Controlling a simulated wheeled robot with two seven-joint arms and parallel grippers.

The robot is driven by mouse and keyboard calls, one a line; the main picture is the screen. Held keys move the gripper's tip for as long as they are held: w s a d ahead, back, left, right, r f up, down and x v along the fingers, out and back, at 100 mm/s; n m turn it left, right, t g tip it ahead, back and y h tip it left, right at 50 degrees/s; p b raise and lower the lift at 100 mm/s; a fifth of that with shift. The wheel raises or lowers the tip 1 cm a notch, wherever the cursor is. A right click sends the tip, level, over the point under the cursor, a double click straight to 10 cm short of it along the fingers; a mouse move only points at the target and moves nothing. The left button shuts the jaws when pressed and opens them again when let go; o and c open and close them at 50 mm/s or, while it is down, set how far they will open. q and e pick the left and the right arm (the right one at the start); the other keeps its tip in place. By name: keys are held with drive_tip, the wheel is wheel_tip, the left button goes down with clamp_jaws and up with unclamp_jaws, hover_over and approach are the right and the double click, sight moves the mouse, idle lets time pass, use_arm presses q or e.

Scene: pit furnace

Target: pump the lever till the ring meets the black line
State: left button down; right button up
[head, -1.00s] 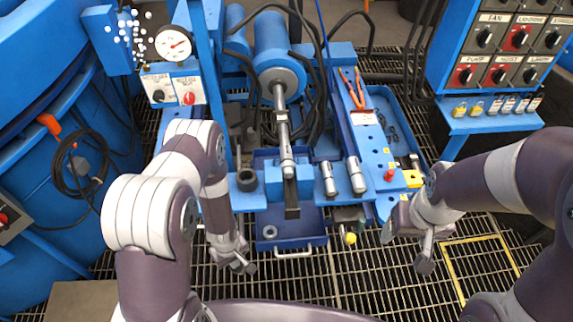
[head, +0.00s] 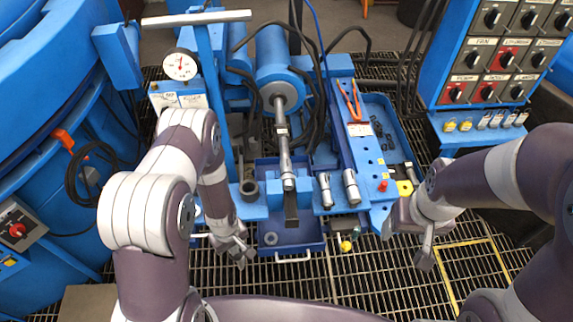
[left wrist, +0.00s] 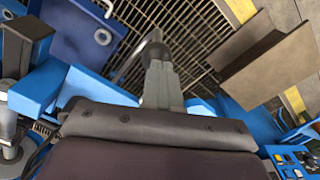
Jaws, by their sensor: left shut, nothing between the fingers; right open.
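My left gripper (head: 238,254) is shut and empty at the left front of the blue bench, left of a blue tray. In the left wrist view its grey fingers (left wrist: 158,60) stand over the floor grating, touching nothing that I can make out. My right gripper (head: 424,256) is open and empty, right of the bench. A silver rod (head: 284,148) with a collar runs forward from a blue cylinder (head: 275,75). I cannot clearly tell the ring or the black line. A pale bar (head: 196,18) crosses the top of a blue post; I cannot tell whether it is the lever.
A white dial gauge (head: 180,66) stands left of the post. The blue tray (head: 268,249) holds a washer. Orange-handled tongs (head: 350,98) lie on the bench's right rail. A control panel (head: 500,60) stands at the back right. The front grating is largely clear.

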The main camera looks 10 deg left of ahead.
use_arm(q)
wheel_tip(320, 180, down, 11)
drive_tip(key=s+b, duration=0.2)
drive_tip(key=b, duration=0.6)
drive_tip(key=shift+s+d, duration=0.3)
drive_tip(key=r+p, duration=0.3)
drive_tip(key=w+r+p, duration=0.1)
drive_tip(key=r+p, duration=0.2)
drive_tip(key=r, duration=0.1)
drive_tip(key=w+r+p, duration=0.1)
drive_tip(key=r+p, duration=0.2)
drive_tip(key=r, duration=0.1)
drive_tip(key=shift+w+a+r+p, duration=0.2)
drive_tip(key=shift+a+r+p, duration=0.05)
drive_tip(key=shift+a+p, duration=0.05)
drive_tip(key=shift+w+f+b, duration=0.1)
drive_tip(key=shift+f+b, duration=0.3)
drive_tip(key=shift+b, duration=0.05)
wheel_tip(320, 180, down, 11)
drive_tip(key=s+b, duration=0.2)
drive_tip(key=b, duration=0.6)
drive_tip(key=shift+s+d+r, duration=0.2)
drive_tip(key=shift+s+d, duration=0.1)
drive_tip(key=shift+r, duration=0.15)
